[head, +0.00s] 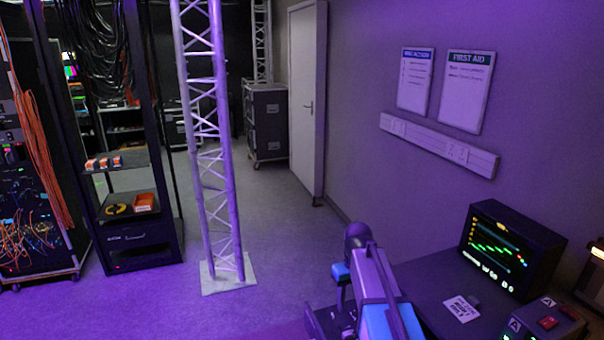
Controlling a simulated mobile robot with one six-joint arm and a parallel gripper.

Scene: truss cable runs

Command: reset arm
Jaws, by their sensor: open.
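Part of my arm (378,290) shows at the bottom centre, with grey links, a dark rounded joint at the top and blue panels. It is folded and stands just left of the dark desk. I cannot make out any gripper fingers in the head view. Nothing held by the arm can be seen.
A white lattice truss (207,150) stands upright on a square base plate left of the arm. The desk (440,285) holds a monitor (510,250), a card (462,308) and a box with red switches (545,325). Racks (135,180) with cables stand left. Floor toward the door (303,105) is clear.

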